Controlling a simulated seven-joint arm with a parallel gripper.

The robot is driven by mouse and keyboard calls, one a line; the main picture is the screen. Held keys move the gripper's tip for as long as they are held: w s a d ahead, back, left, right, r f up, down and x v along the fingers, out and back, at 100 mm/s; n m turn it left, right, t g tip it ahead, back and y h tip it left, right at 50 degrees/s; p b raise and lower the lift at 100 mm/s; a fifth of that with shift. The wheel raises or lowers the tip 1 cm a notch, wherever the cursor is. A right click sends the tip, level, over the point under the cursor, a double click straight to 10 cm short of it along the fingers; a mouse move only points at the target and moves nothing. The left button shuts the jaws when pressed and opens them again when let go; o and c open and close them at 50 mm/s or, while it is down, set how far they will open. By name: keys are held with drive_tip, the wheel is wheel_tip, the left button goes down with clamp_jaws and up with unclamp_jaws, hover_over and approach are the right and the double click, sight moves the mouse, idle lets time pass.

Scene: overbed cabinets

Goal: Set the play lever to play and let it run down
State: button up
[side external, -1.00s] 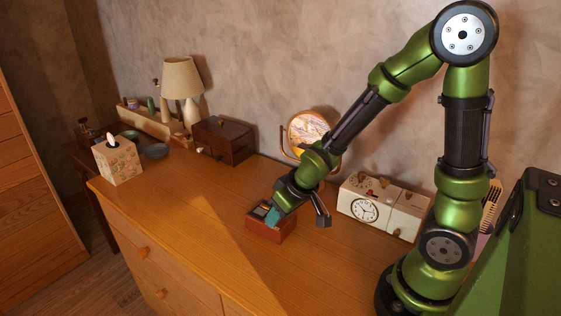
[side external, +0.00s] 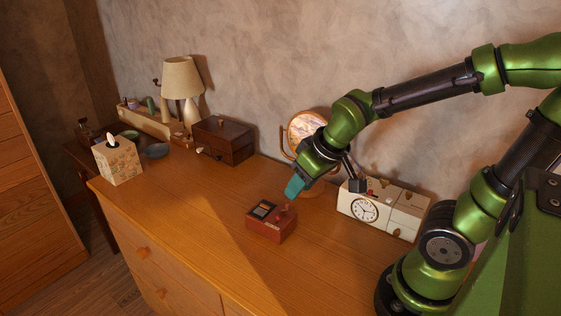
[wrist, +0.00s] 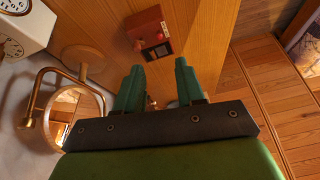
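A small red box (side external: 270,226) with a dark panel on top sits on the wooden dresser top. A small knob or lever (side external: 287,207) stands at its right rear; its setting is too small to tell. The box also shows in the wrist view (wrist: 147,30), beyond the fingertips. My gripper (side external: 293,188) is above and behind the box, apart from it. In the wrist view its two teal fingers (wrist: 158,68) are spread with nothing between them.
A cream clock cabinet (side external: 381,209) stands right of the gripper. A round mirror (side external: 304,132) is behind it. A dark wooden box (side external: 223,141), lamp (side external: 183,80) and tissue box (side external: 118,162) stand to the left. The dresser's front left (side external: 160,215) is clear.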

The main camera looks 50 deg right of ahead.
drive_tip(key=shift+v, duration=2.35)
drive_tip(key=s+a+r+m+t+y, duration=0.1)
drive_tip(key=s+a+r+m+t, duration=0.1)
drive_tip(key=r, duration=0.1)
drive_tip(key=shift+s+a+r+m+y, duration=0.15)
drive_tip(key=shift+s+a+m+y, duration=0.15)
drive_tip(key=shift+s+a+y, duration=0.1)
idle(4.9)
